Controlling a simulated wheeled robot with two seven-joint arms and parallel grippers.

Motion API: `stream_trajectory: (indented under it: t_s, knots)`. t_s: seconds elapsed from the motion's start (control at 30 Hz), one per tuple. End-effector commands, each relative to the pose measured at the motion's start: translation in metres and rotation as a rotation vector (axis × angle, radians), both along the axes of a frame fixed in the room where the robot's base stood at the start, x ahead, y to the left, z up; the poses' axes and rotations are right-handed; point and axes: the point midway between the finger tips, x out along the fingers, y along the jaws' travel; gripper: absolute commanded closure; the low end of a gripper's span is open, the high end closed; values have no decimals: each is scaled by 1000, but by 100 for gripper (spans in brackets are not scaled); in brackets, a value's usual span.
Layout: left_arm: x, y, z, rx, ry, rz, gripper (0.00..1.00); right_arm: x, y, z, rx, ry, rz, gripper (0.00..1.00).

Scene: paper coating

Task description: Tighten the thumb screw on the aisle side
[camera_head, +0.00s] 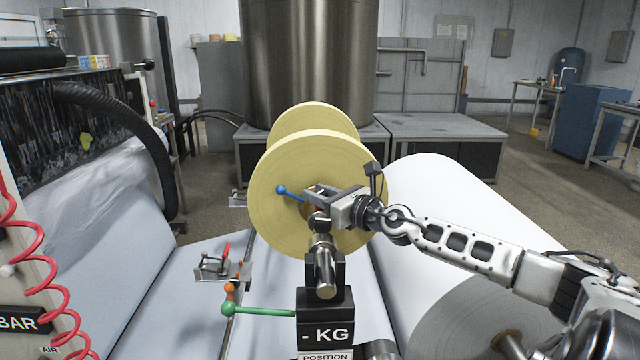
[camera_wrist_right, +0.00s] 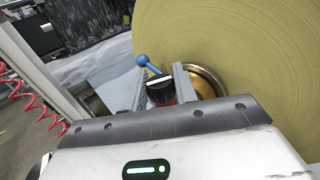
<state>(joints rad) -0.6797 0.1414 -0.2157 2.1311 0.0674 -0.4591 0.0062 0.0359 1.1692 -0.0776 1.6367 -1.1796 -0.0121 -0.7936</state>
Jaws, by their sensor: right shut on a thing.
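My right gripper (camera_head: 314,202) reaches in from the right to the near face of the yellow spool (camera_head: 283,215). In the right wrist view my gripper (camera_wrist_right: 160,88) has its two fingers on either side of a small black and red knob, the thumb screw (camera_wrist_right: 160,93), and is shut on it. The knob sits in front of the spool's brass-coloured hub (camera_wrist_right: 206,84). A lever with a blue ball (camera_head: 281,189) sticks out just left of the fingers; it also shows in the wrist view (camera_wrist_right: 142,60). In the head view the fingers mostly hide the thumb screw. My left gripper is out of view.
A metal shaft (camera_head: 324,265) runs from the spool toward me above a black "- KG" post (camera_head: 325,322). A green-handled lever (camera_head: 262,311) and a red-handled clamp (camera_head: 214,264) lie to the left. A large white paper roll (camera_head: 430,230) is close under my right arm.

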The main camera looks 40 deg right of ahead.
Motion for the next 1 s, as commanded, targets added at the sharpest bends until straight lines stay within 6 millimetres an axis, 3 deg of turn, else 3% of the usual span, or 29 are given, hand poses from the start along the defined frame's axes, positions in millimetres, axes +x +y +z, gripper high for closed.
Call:
stream_trajectory:
  t_s: [0.2,0.23,0.3,0.67,1.0]
  knots:
    - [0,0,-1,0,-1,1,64,0,1,0,0,-2,2,94]
    - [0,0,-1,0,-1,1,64,0,1,0,0,-2,2,66]
    - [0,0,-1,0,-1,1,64,0,1,0,0,-2,2,52]
    - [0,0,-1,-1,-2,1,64,-2,0,-1,0,0,1,52]
    - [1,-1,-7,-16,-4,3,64,-29,-1,-4,-1,5,3,52]
